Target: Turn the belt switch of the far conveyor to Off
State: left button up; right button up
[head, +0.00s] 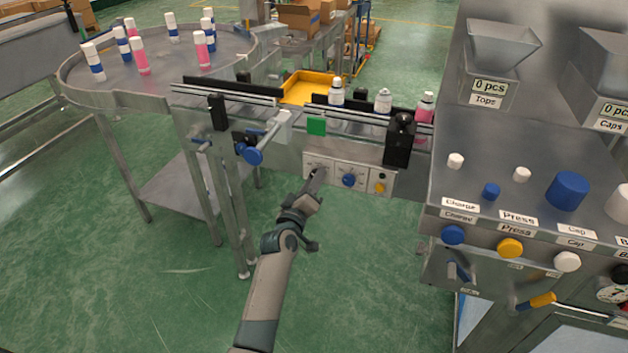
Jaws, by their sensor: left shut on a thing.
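The conveyor (262,97) runs from the round table towards the right, with several bottles on it. Its front carries a control panel with a blue knob (349,180), a yellow knob (380,187) and a leftmost switch plate (310,160). My left gripper (319,174) reaches up from below to the leftmost plate and is shut on the switch there. The fingers hide that switch, so its setting cannot be read. The panel's labels are too small to read. My right gripper is not in view.
A yellow tray (305,88) lies behind the conveyor. A steel machine (480,160) with knobs and hoppers fills the right. A black sensor block (398,142) juts out above the panel's right part. Open green floor lies below.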

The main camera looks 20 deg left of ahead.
pick_arm(q)
jog(key=o, duration=1.1)
jog(key=shift+c, duration=0.2)
jog(key=shift+s, duration=0.15)
jog(key=s+b, duration=0.1)
jog(key=s, duration=1.6)
jog(key=shift+a+b, duration=0.3)
jog(key=shift+b, duration=0.05)
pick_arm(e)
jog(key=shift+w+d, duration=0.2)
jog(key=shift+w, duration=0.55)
